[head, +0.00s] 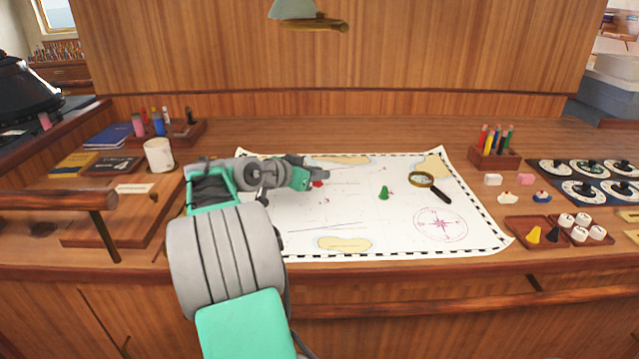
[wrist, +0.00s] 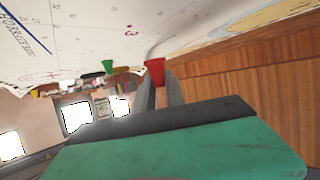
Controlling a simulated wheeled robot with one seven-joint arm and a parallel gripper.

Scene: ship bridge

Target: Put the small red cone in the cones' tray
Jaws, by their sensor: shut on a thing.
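My gripper (head: 320,178) is over the left-middle part of the chart and is shut on the small red cone (head: 318,184). In the wrist view the red cone (wrist: 154,70) sits between the fingertips, with its wide end showing. Its gap above the chart is hard to judge. The cones' tray (head: 518,225) is a shallow wooden tray at the front right of the desk, well to the right of my gripper. It holds a yellow cone (head: 534,234) and a dark cone (head: 553,234).
A green cone (head: 384,193) stands on the chart (head: 330,225), right of my gripper, with a magnifying glass (head: 423,181) beyond it. Right of the cones' tray, another tray holds several white pieces (head: 580,234). A pencil holder (head: 494,158) stands behind. A mug (head: 158,156) stands left.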

